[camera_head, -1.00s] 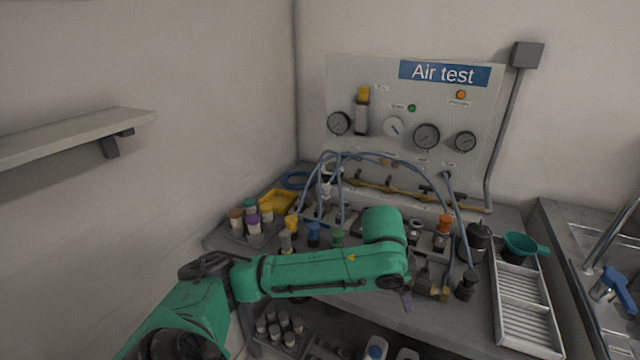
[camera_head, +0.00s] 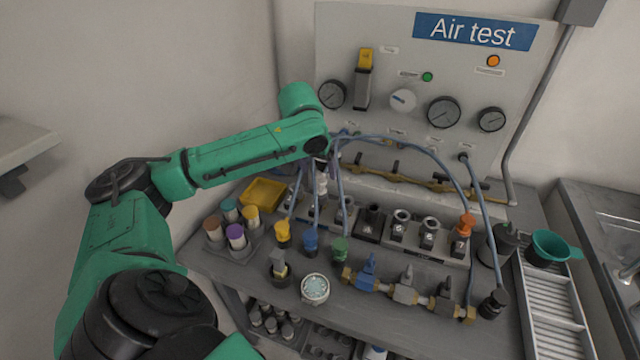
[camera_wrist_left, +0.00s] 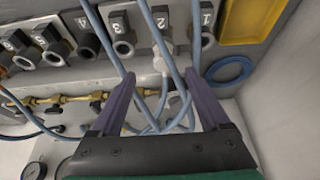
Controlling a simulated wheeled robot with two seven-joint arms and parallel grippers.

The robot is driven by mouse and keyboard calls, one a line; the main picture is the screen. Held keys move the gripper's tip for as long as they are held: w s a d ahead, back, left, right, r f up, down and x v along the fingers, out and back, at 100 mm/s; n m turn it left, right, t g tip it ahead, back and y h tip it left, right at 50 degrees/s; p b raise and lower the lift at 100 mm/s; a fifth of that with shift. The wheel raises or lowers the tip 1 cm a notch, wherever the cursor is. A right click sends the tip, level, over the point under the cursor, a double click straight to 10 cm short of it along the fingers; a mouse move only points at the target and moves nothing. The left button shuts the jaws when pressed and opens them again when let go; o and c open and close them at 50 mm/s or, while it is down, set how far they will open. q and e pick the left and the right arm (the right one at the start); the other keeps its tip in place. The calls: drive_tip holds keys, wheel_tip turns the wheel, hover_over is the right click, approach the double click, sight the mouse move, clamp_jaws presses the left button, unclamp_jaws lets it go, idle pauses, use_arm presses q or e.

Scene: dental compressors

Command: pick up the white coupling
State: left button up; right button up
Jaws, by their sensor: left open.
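The white coupling (camera_head: 321,184) shows in the head view as a small pale upright piece among the blue hoses, just below my left gripper (camera_head: 328,165). In the left wrist view the white coupling (camera_wrist_left: 160,64) sits near the block marked 2, on a blue hose. My left gripper (camera_wrist_left: 160,84) is open there, its two purple fingers on either side of the coupling and hoses, with nothing clearly held. Whether a finger touches a hose I cannot tell. The forearm end and hoses partly hide the gripper in the head view. My right gripper is not in view.
Blue hoses (camera_head: 405,143) arch over the numbered blocks (camera_head: 400,229). A yellow tray (camera_head: 264,194) lies to the left, with coloured-cap jars (camera_head: 236,237) in front. A brass manifold (camera_head: 405,294) lies at the front. The gauge panel (camera_head: 420,75) stands behind.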

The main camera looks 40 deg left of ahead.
sight(320, 180)
use_arm(q)
drive_tip(key=x, duration=0.5)
drive_tip(key=p+x, duration=0.1)
drive_tip(key=x, duration=0.1)
drive_tip(key=shift+w+a+f, duration=0.15)
drive_tip(key=shift+a+f, duration=0.1)
drive_tip(key=shift+a, duration=0.1)
drive_tip(key=shift+w+f, duration=0.1)
drive_tip(key=shift+f, duration=0.15)
drive_tip(key=shift+a, duration=0.1)
drive_tip(key=c, duration=1.2)
clamp_jaws()
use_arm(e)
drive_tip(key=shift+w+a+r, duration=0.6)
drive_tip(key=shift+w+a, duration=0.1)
use_arm(q)
drive_tip(key=shift+r, duration=0.15)
